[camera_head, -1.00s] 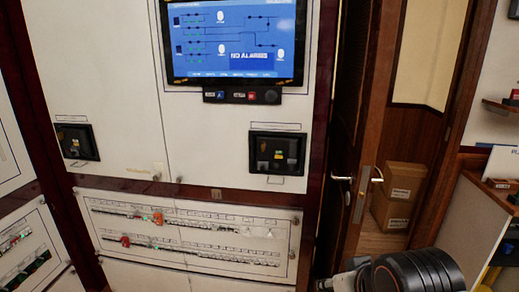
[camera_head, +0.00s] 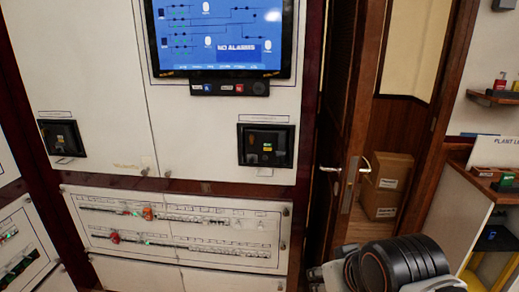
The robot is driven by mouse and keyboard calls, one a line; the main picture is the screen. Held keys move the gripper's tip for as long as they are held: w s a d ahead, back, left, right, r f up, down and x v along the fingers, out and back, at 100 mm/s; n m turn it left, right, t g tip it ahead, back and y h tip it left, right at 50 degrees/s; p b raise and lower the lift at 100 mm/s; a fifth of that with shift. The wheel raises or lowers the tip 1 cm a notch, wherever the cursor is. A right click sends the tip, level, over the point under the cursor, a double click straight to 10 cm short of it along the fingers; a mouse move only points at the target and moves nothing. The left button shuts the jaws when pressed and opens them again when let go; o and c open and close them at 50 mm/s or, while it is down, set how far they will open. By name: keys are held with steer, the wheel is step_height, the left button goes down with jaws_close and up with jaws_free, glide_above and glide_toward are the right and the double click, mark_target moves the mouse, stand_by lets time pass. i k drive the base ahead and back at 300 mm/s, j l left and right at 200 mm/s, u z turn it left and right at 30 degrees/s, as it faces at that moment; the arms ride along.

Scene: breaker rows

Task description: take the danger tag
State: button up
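I cannot make out a danger tag in this view. Small red, green and yellow items (camera_head: 500,82) sit on a wall shelf at the right edge, too small to identify for certain. Red and dark green items (camera_head: 495,176) lie on top of a white-sided cabinet below it. Part of my arm (camera_head: 400,270), dark and rounded, shows at the bottom right. My gripper is not in view.
A switchboard with a screen (camera_head: 222,38) reading "NO ALARMS" and breaker rows (camera_head: 175,230) with red-orange pieces fills the left. The white-sided cabinet (camera_head: 450,205) bounds the right.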

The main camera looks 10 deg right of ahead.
mark_target(500, 85)
steer(key=z, duration=1.65)
steer(key=i+l, duration=0.15)
steer(key=i, duration=0.25)
steer(key=i+l, duration=0.2)
steer(key=i, duration=0.25)
steer(key=i+l, duration=0.15)
steer(key=i, duration=0.25)
steer(key=i+l, duration=0.2)
steer(key=i, duration=0.2)
